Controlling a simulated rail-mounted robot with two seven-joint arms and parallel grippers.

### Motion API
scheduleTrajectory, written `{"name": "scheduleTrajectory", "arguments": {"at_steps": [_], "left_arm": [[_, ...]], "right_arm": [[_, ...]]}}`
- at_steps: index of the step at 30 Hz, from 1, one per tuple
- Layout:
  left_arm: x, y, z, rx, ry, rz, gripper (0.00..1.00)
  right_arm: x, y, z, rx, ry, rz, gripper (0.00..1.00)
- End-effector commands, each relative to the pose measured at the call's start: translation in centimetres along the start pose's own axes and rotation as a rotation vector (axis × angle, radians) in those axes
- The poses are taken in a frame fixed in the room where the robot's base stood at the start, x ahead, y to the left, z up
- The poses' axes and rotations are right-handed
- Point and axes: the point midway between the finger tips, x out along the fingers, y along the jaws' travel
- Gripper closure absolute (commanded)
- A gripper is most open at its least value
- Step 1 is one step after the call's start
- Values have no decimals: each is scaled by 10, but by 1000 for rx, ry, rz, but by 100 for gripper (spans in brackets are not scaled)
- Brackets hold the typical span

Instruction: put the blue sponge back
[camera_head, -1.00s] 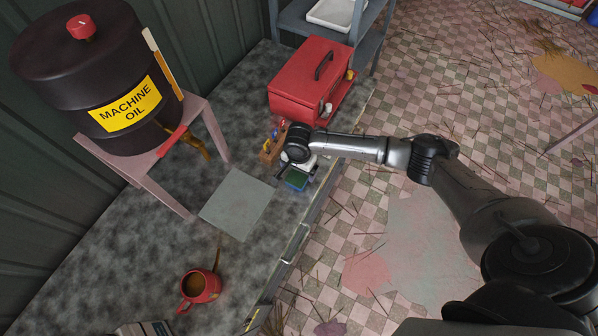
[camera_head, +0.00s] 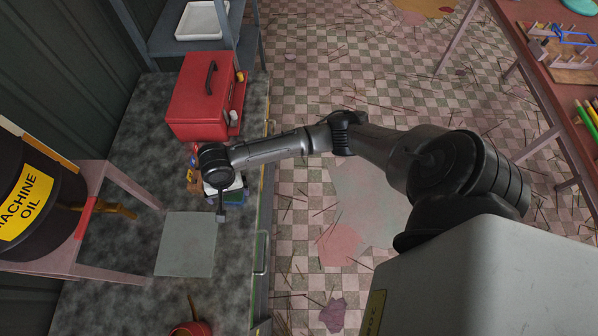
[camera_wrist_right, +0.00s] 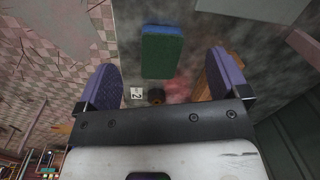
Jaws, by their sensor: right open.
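The blue sponge (camera_wrist_right: 162,50), blue along one side with a green face, lies on the dark mottled bench top in the right wrist view. In the head view the sponge (camera_head: 238,197) is partly hidden under my right gripper (camera_head: 221,214). In the right wrist view my right gripper (camera_wrist_right: 163,85) is open, its purple-padded fingers wide apart. The sponge shows ahead of the fingers, roughly centred, and is not held. My left gripper is not in view.
A red toolbox (camera_head: 203,95) stands behind the gripper. A flat grey square (camera_head: 186,244) lies in front, with a red mug (camera_head: 190,328) nearer. The machine oil drum (camera_head: 35,195) stands at left. A wooden holder (camera_wrist_right: 206,82) is beside the right finger.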

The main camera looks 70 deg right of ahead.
Motion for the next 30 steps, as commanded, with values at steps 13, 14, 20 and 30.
{"name": "scheduleTrajectory", "arguments": {"at_steps": [13,14,20,30], "left_arm": [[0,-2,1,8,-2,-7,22],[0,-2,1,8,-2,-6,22],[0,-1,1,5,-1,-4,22],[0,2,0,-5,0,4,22]], "right_arm": [[12,75,160,-842,121,-246,7],[9,83,162,-872,141,-241,7],[-5,136,170,-1022,237,-159,7],[-15,170,170,-1107,279,-74,7]]}}
